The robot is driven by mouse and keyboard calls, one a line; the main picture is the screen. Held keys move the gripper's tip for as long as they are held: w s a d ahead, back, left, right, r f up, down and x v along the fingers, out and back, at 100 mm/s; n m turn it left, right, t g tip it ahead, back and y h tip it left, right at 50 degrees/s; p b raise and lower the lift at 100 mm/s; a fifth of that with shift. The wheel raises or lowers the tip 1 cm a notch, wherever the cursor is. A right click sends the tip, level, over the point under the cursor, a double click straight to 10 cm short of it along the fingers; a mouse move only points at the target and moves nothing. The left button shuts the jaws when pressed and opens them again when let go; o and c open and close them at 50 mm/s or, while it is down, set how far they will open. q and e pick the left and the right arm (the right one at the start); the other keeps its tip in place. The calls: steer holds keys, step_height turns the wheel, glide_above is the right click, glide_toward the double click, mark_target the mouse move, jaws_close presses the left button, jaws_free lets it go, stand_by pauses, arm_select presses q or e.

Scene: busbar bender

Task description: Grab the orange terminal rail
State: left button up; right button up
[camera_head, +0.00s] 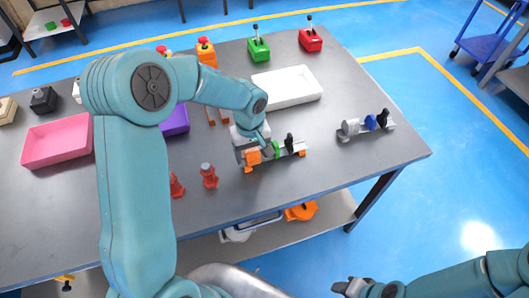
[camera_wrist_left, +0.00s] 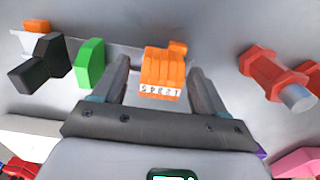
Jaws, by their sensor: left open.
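The orange terminal block (camera_wrist_left: 163,70) with a white numbered strip sits on a grey metal rail (camera_wrist_left: 130,48). In the head view the orange block (camera_head: 252,157) is at the left end of the rail (camera_head: 287,152). A green block (camera_head: 277,148) and a black piece (camera_head: 289,144) stand on the same rail. My left gripper (camera_wrist_left: 160,75) is open, with one finger on each side of the orange block and gaps showing. In the head view the left wrist partly hides the rail. My right gripper (camera_head: 352,288) is low at the bottom right, away from the table.
Red fittings (camera_head: 209,176) stand left of the rail. A white tray (camera_head: 287,87) lies behind it. A second rail with grey, blue and black parts (camera_head: 366,125) lies to the right. A pink tray (camera_head: 57,141) is at the left. The table's front right is clear.

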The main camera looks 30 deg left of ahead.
arm_select(q)
steer(key=shift+s, duration=0.15)
steer(key=c, duration=1)
steer(key=shift+c, duration=1)
steer(key=shift+r, duration=0.1)
